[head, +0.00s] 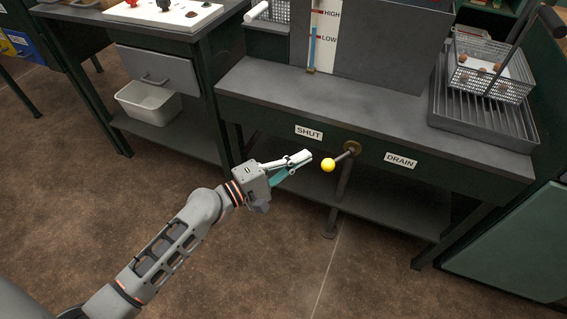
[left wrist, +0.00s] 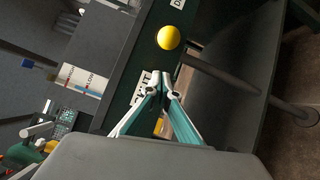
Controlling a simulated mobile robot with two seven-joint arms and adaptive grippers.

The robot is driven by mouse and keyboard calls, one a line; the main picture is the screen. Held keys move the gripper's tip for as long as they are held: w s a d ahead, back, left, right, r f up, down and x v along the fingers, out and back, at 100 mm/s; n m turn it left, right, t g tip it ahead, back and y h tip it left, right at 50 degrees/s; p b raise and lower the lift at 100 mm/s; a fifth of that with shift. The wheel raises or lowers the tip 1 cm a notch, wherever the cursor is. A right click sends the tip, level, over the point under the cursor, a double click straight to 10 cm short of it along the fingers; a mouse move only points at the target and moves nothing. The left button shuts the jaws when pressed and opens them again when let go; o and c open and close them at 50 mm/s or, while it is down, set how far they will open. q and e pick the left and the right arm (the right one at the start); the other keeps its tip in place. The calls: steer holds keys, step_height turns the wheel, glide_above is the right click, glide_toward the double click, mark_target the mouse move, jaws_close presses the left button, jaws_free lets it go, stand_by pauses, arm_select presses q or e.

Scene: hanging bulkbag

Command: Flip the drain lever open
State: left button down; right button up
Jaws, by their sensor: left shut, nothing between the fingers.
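The drain lever is a short grey rod with a yellow ball knob (head: 328,165), on a round brass-coloured pivot (head: 352,148) on the front of the dark green bench. It points left and toward me, on the side of the SHUT label (head: 309,132); the DRAIN label (head: 401,160) is right of the pivot. My left gripper (head: 308,158) is shut and empty, its tips just left of the knob, with a small gap apparent. In the left wrist view the yellow knob (left wrist: 169,38) is beyond the fingertips (left wrist: 164,78). My right gripper is in no view.
A vertical pipe (head: 339,195) runs down below the pivot, past the lower shelf (head: 400,212). A draining rack (head: 480,105) with a wire basket (head: 490,68) stands on the bench at right. A level gauge (head: 322,35) is behind. Open floor lies in front.

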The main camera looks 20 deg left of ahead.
mark_target(338, 159)
arm_select(q)
steer(key=d, duration=0.1)
steer(key=s+d, duration=0.1)
steer(key=shift+s+d+r, duration=0.2)
steer(key=shift+d+r, duration=0.15)
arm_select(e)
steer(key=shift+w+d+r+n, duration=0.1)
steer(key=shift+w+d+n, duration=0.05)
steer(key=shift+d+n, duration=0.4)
arm_select(q)
steer(key=shift+f, duration=0.1)
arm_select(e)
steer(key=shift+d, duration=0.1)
